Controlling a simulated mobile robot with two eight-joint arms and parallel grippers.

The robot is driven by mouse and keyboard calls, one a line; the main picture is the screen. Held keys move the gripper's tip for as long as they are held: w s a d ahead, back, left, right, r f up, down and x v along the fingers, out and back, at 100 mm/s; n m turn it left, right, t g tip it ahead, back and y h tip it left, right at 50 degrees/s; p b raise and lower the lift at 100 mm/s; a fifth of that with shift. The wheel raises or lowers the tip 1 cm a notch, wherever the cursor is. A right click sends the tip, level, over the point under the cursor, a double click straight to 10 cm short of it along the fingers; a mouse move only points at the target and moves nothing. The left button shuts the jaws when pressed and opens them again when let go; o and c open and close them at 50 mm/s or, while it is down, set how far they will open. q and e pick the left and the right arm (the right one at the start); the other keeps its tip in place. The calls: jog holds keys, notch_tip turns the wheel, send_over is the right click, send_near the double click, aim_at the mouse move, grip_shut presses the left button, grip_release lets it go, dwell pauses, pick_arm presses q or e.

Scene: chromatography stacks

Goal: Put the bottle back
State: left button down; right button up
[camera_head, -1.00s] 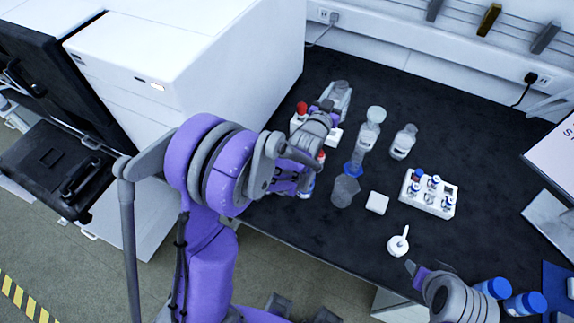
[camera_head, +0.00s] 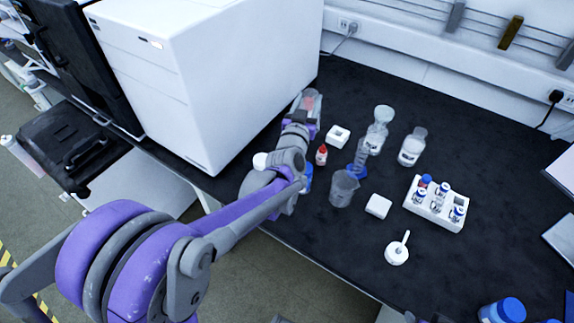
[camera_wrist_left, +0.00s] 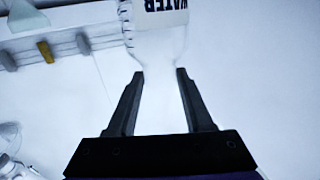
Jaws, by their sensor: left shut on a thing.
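My left gripper (camera_head: 296,124) is at the far end of my left arm, close to the white instrument's right side. It is shut on a clear bottle (camera_head: 307,101), which is partly hidden by the gripper. In the left wrist view the bottle (camera_wrist_left: 158,45) has a white label reading "WATER", upside down in the picture. The two fingers (camera_wrist_left: 158,92) sit on either side of its narrow neck, and its far end is cut off by the frame. Whether it touches the bench is unclear.
A white block (camera_head: 338,135), a red-capped bottle (camera_head: 321,156), a beaker (camera_head: 342,190), a cylinder with a blue base (camera_head: 358,165) and clear bottles (camera_head: 412,148) stand nearby. A vial rack (camera_head: 436,206) is at right. The white instrument (camera_head: 215,75) blocks the left.

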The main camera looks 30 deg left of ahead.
pick_arm(q)
jog(key=s+a+f+n+y+b, duration=0.1)
jog(key=a+f+b, duration=0.1)
jog(key=f+b, duration=0.3)
jog(key=s+a+f+g+y+b, duration=0.1)
jog(key=s+a+f+b, duration=0.1)
jog(key=f+b, duration=0.3)
jog(key=shift+a+f+n+y, duration=0.4)
jog(key=shift+a+f, duration=0.15)
jog(key=shift+a, duration=0.05)
pick_arm(e)
notch_tip(320, 180, down, 13)
jog(key=shift+w+g, duration=0.3)
jog(key=shift+w, duration=0.05)
jog(key=shift+f, duration=0.1)
pick_arm(q)
jog(key=shift+f, duration=0.15)
jog(key=shift+c, duration=1.5)
grip_release()
pick_arm(e)
jog(key=shift+f, duration=0.15)
